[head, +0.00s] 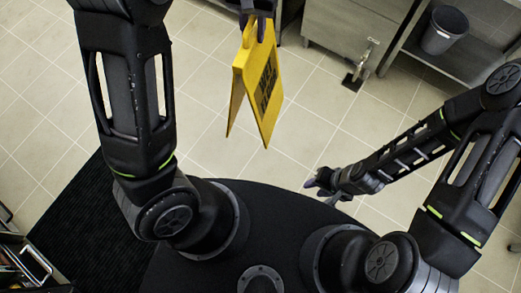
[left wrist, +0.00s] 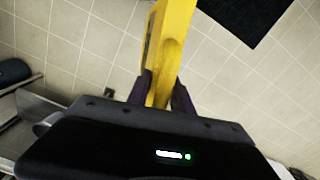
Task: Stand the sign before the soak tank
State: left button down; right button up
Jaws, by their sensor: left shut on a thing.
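The yellow folding sign (head: 258,80) hangs in the air in the head view, its two panels spread apart at the bottom and dark print on one face. My left gripper (head: 262,10) is shut on its top edge. In the left wrist view the sign (left wrist: 172,45) stands out from between the fingers of the left gripper (left wrist: 165,92). A steel box-shaped unit (head: 340,30), perhaps the soak tank, stands on the floor beyond, to the right of the sign. My right gripper (head: 318,188) is empty, low at the right of my base, its fingertips apart.
A valve or pedal fitting (head: 357,70) sticks out at the steel unit's right front. A grey bucket (head: 444,30) stands on a steel shelf at the upper right. A black mat (head: 75,225) lies at the lower left. The tiled floor (head: 310,120) under and around the sign is clear.

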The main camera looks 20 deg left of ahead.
pick_arm(q)
jog(key=shift+s+a, duration=0.15)
jog(key=shift+a, duration=0.3)
pick_arm(e)
jog(key=shift+w+a, duration=0.1)
jog(key=shift+a, duration=0.1)
